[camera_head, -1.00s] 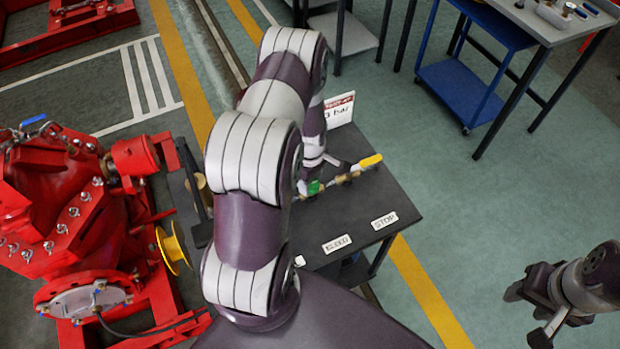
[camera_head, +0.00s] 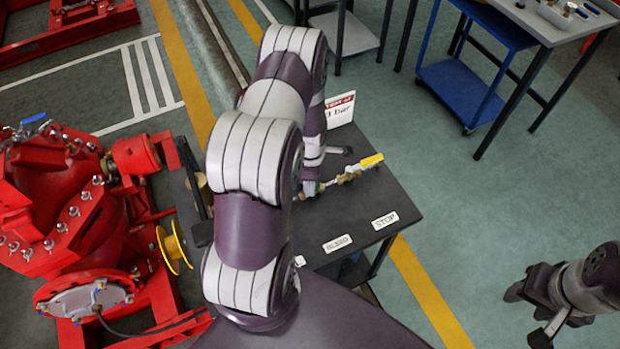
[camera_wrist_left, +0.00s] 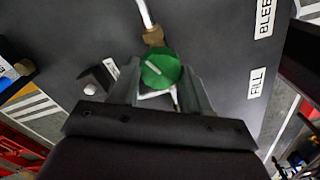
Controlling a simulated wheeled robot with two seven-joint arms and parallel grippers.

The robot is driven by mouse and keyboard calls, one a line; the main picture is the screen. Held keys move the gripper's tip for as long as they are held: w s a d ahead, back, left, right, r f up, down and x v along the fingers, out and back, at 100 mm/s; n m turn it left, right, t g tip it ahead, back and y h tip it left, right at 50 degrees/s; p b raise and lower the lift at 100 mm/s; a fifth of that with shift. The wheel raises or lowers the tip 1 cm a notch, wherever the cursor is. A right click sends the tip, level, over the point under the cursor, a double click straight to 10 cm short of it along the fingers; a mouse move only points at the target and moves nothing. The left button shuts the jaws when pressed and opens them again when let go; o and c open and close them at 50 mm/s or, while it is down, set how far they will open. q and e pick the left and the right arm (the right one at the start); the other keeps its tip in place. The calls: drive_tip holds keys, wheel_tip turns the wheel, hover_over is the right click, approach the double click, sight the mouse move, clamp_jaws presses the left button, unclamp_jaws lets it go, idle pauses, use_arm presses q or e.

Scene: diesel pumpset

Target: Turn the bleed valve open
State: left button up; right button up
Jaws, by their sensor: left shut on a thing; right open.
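A round green knob (camera_wrist_left: 160,68) with a pale line across its face sits at the end of a brass fitting (camera_wrist_left: 153,36) on the dark panel. My left gripper (camera_wrist_left: 160,85) is shut on the green knob, one finger at each side. In the head view my left arm hides most of that gripper, and only a sliver of green shows beside brass pipework. I cannot tell from the pictures how far the valve is turned. My right gripper (camera_head: 525,316) is open and empty over the floor at the lower right.
The dark bench (camera_head: 375,195) carries a yellow-handled lever (camera_head: 371,160), BLEED (camera_head: 338,243) and STOP (camera_head: 385,220) labels and an upright sign (camera_head: 340,110). The red pumpset (camera_head: 70,215) stands close on the left. Green floor lies open on the right.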

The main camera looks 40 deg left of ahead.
use_arm(q)
drive_tip(key=shift+w, duration=0.15)
drive_tip(key=o, duration=0.8)
drive_tip(key=shift+o, duration=1.3)
drive_tip(key=shift+r, duration=0.1)
drive_tip(key=shift+r, duration=0.25)
wheel_tip(320, 180, up, 12)
drive_tip(key=b, duration=0.1)
